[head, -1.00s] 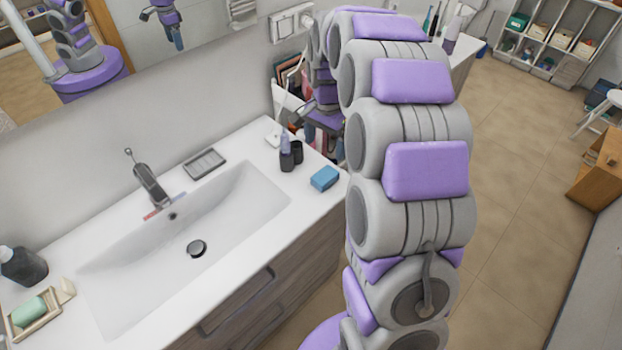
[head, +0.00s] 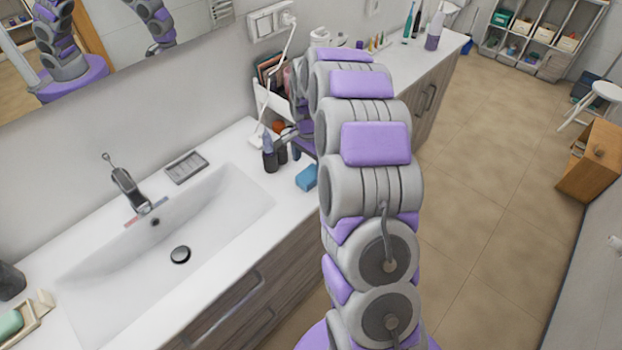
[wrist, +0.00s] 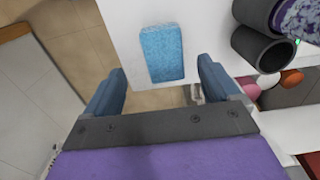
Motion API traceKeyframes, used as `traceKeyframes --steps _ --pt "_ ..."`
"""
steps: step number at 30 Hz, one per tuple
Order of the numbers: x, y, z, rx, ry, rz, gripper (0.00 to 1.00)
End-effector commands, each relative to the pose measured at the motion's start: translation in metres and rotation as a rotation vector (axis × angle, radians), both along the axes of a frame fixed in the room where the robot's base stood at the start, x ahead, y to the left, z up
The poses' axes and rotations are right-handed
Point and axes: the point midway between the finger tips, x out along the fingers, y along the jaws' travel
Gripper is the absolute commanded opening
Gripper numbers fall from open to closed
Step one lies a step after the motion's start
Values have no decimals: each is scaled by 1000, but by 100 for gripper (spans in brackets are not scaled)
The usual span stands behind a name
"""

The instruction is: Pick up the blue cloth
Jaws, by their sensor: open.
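The blue cloth (head: 307,177) looks like a small thick block lying on the white counter, near its front right corner, beside my arm. In the wrist view the blue cloth (wrist: 162,53) lies just beyond my gripper, roughly centred between its two blue fingers. My gripper (wrist: 160,80) is open and empty, with a finger to each side of the cloth's line. No contact with the cloth shows. In the head view my gripper is mostly hidden behind my arm.
Dark cylindrical containers (head: 271,157) stand on the counter close to the cloth; one shows large at right in the wrist view (wrist: 262,45). The sink basin (head: 215,215) is to the left. A white rack (head: 275,100) stands behind. Tiled floor lies right of the counter.

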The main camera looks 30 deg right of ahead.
Motion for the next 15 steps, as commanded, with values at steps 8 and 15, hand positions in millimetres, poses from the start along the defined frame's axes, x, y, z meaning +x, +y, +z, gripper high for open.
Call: traceKeyframes --steps 8,15 --pt "0 5 -22 -4 3 1 89" --pt "4 -1 -57 0 5 2 89"
